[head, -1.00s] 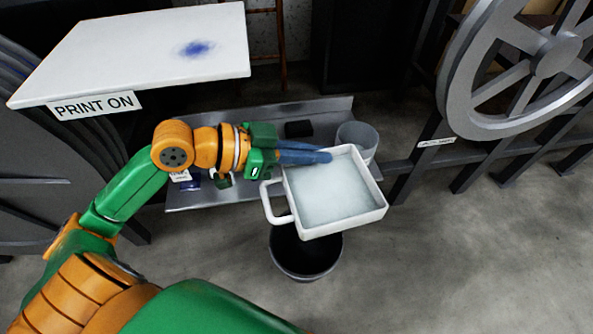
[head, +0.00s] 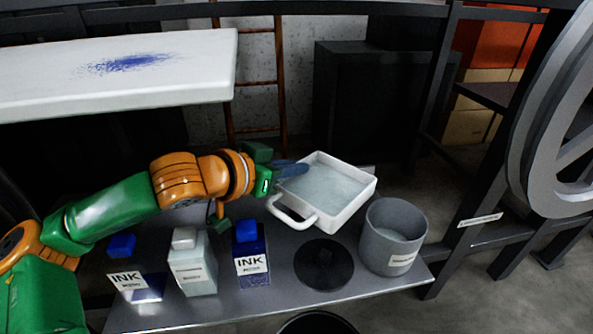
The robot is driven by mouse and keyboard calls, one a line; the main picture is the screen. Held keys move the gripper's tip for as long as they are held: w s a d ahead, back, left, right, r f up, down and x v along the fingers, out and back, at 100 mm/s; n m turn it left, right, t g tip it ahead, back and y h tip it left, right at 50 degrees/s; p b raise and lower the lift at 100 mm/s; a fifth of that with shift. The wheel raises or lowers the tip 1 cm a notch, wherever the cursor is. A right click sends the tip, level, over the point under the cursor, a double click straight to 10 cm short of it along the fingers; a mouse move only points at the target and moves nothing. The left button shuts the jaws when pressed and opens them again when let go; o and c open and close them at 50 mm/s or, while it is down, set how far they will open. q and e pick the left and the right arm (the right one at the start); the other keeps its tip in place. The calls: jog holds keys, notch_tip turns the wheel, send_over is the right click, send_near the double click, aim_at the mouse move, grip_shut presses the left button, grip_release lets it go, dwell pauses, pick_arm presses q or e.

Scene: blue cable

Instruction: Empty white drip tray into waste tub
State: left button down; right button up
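The white drip tray (head: 350,217) is a square, shallow pan with a loop handle at its front left. It looks roughly level and holds pale, cloudy liquid. My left gripper (head: 291,171) is at the tray's back left side, its blue fingers closed on the rim there; the exact grip is partly hidden. The tray appears held above and behind the metal shelf. A grey tub (head: 379,259) with a pale label too small to read stands to its front right. A black bucket (head: 318,324) shows only its rim at the bottom edge. My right gripper is out of view.
On the metal shelf (head: 215,310) stand a blue ink bottle (head: 252,262), a white bottle (head: 193,265), another ink bottle (head: 122,246) and a black disc (head: 323,265). A white slab (head: 190,80) overhangs the back left. A large grey wheel (head: 540,130) is at the right.

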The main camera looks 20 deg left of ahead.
aim_at(333, 163)
pick_arm(q)
jog(key=shift+d+r+m+p, duration=0.3)
jog(key=shift+d+r+p, duration=0.3)
jog(key=shift+p, duration=0.45)
jog(key=d+y+p, duration=0.1)
jog(key=p, duration=0.1)
jog(key=w+d+m+g+p, duration=0.1)
jog(key=p, duration=0.2)
jog(key=w+d+g+y+p, duration=0.1)
jog(key=p, duration=0.2)
jog(key=shift+d+r+m+y, duration=0.25)
jog(key=shift+r+m+y, duration=0.05)
jog(key=shift+w+d+f+g+p, duration=0.2)
jog(key=shift+d+g+p, duration=0.15)
jog(key=shift+p, duration=0.2)
jog(key=shift+f+y, duration=0.15)
jog(key=shift+y, duration=0.15)
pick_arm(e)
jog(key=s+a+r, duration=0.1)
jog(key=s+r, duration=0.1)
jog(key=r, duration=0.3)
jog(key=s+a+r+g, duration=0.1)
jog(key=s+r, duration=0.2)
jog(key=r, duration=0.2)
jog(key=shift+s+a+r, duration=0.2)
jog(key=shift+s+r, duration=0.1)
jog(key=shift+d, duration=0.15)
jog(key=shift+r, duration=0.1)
